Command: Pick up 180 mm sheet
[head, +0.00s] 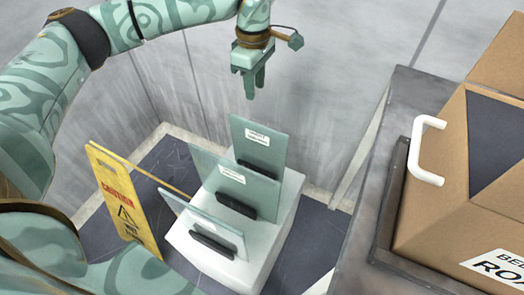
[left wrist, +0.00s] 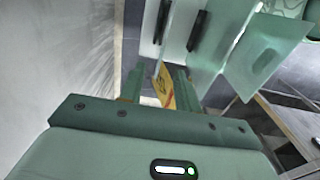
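Three pale green translucent sheets stand slightly tilted in black holders on a white block (head: 205,262): a back sheet (head: 272,147), a middle sheet (head: 213,175) and a front sheet (head: 192,212). The back and middle sheets carry white labels, too small to read, so I cannot tell which one is 180 mm. My left gripper (head: 255,84) hangs fingers down above the back sheet, apart from it. In the left wrist view, its fingers (left wrist: 158,88) are apart with nothing between them, and a sheet (left wrist: 262,62) shows at the upper right. My right gripper is not in view.
A yellow caution sign (head: 124,205) stands left of the white block on dark floor tiles. Grey walls close in behind. At the right, a cardboard box (head: 440,220) with a white handle (head: 422,150) sits on a dark metal surface (head: 395,125).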

